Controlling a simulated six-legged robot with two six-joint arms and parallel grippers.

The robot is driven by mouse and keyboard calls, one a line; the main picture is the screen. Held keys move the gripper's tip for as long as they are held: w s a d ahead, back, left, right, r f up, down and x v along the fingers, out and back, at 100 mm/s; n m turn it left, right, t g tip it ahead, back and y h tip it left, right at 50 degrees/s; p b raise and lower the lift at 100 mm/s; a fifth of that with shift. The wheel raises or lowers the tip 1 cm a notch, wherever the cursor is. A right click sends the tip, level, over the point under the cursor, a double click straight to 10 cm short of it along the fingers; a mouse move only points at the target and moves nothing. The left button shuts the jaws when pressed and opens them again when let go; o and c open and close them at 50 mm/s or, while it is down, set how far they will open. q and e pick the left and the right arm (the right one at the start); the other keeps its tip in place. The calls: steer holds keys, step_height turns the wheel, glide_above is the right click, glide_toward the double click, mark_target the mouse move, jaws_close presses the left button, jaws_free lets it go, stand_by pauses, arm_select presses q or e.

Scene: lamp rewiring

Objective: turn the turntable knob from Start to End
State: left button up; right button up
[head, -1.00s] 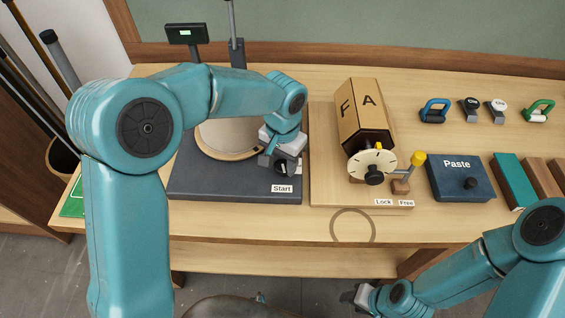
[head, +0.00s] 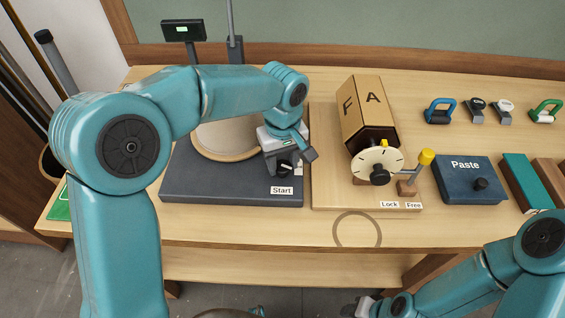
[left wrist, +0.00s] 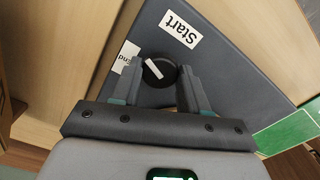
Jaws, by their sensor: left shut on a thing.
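The turntable's dark knob (head: 286,170) sits at the front right of the dark turntable base (head: 225,192), just above the Start label (head: 281,190). My left gripper (head: 290,163) is on the knob from above, one finger on each side. In the left wrist view the knob (left wrist: 160,72) shows between the fingertips, and my gripper is shut on it. The knob's white mark slants toward the End label (left wrist: 127,57), which a finger partly covers. The Start label (left wrist: 181,29) is clear there. My right gripper (head: 358,308) is at the bottom edge, partly cut off; its jaws are unclear.
A round pale platter (head: 225,142) stands on the base behind my left arm. To the right are a board with a lettered box (head: 366,108), a pale dial (head: 377,162) and a yellow-tipped lever (head: 426,158). A blue Paste box (head: 465,185) stands further right.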

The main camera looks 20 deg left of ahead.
mark_target(282, 166)
arm_select(q)
steer(key=n+b, duration=0.1)
steer(key=n, duration=0.4)
steer(key=shift+n, duration=0.3)
steer(key=shift+n+b, duration=0.65)
steer(key=shift+n, duration=1.65)
steer(key=o, duration=1)
steer(key=shift+o, duration=0.2)
steer(key=shift+r, duration=0.1)
step_height(282, 166, up, 16)
steer(key=p, duration=0.2)
steer(key=shift+s, duration=0.1)
